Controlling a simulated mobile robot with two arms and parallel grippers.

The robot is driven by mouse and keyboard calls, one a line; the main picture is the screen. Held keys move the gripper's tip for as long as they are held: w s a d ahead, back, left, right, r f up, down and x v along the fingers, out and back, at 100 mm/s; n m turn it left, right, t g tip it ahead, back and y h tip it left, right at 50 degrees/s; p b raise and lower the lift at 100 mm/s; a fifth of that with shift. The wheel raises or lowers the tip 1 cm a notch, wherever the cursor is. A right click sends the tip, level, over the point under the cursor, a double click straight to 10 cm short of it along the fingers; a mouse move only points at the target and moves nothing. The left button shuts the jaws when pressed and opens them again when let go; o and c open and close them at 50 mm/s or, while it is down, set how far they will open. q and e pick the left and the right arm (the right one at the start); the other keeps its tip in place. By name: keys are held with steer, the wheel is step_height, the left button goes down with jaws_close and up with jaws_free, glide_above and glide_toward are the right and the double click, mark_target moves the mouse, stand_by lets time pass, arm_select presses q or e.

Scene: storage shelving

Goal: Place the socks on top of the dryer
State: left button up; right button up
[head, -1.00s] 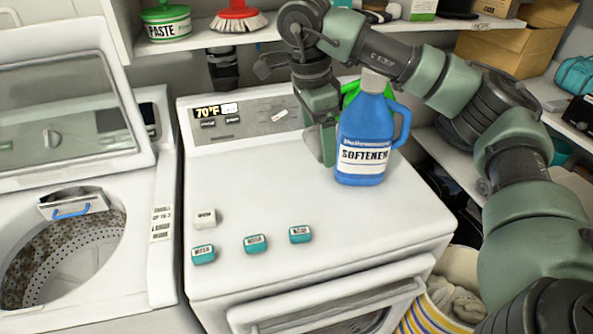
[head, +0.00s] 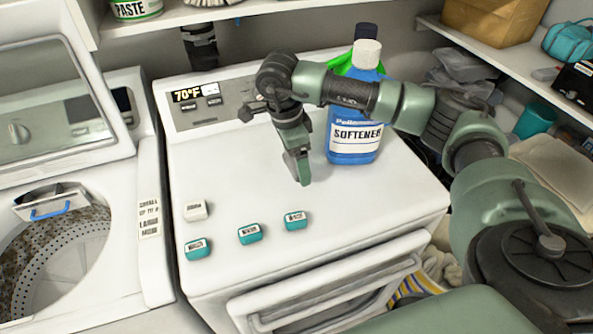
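The dryer (head: 345,215) is the white machine in the middle, with a flat top, a control panel at the back and a door handle in front. I cannot pick out socks for certain. Pale cloth (head: 440,265) shows low at the right, beside the dryer, at a container with yellow and blue stripes (head: 408,288), partly hidden by my arm. My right gripper (head: 303,178) points down over the dryer top, left of the softener bottle. No object shows at its fingers, and their gap cannot be made out. My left gripper is not in view.
A blue softener bottle (head: 353,135) stands upright on the dryer's back right, with other bottles behind it. Several teal boxes (head: 250,234) and a white box (head: 195,210) sit at the front left. An open washer (head: 150,240) is at left. Shelves hang behind and right.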

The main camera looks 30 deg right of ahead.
steer(key=shift+f, duration=0.3)
step_height(320, 180, down, 4)
steer(key=shift+r+p, duration=0.25)
steer(key=shift+p, duration=0.3)
steer(key=shift+f, duration=0.35)
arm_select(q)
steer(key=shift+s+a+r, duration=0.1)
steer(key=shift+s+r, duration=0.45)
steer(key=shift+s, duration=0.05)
arm_select(e)
steer(key=shift+f, duration=0.15)
steer(key=o, duration=1.3)
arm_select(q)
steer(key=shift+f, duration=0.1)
